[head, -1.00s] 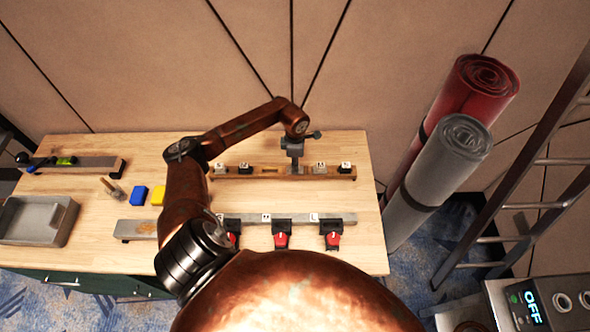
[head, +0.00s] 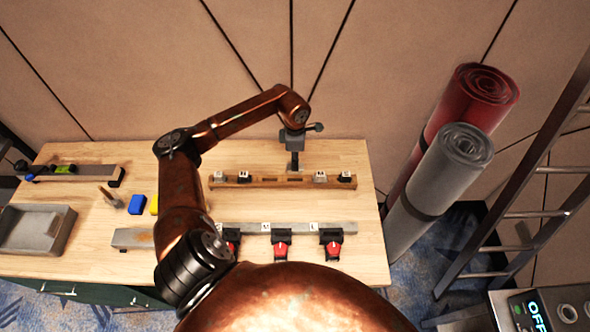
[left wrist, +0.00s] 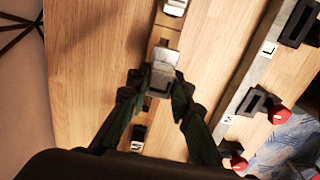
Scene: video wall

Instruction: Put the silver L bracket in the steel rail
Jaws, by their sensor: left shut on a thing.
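My left gripper (head: 294,158) is above the back edge of the wooden rail (head: 265,183). In the left wrist view its fingers (left wrist: 158,88) are shut on a silver piece, the silver L bracket (left wrist: 157,66), with wooden rail behind it. In the head view the bracket is too small to make out. The steel rail (head: 343,227) lies nearer me, parallel to the wooden rail, with labels such as L (left wrist: 268,48) along it and black-and-red clamps (head: 281,250) on its near side. My right gripper is not in view.
Several small labelled pieces (head: 320,177) stand on the wooden rail, either side of empty slots. A grey tray (head: 35,232), a blue block (head: 137,204) and a yellow block are on the left. Rolled mats (head: 445,170) and a ladder stand right of the bench.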

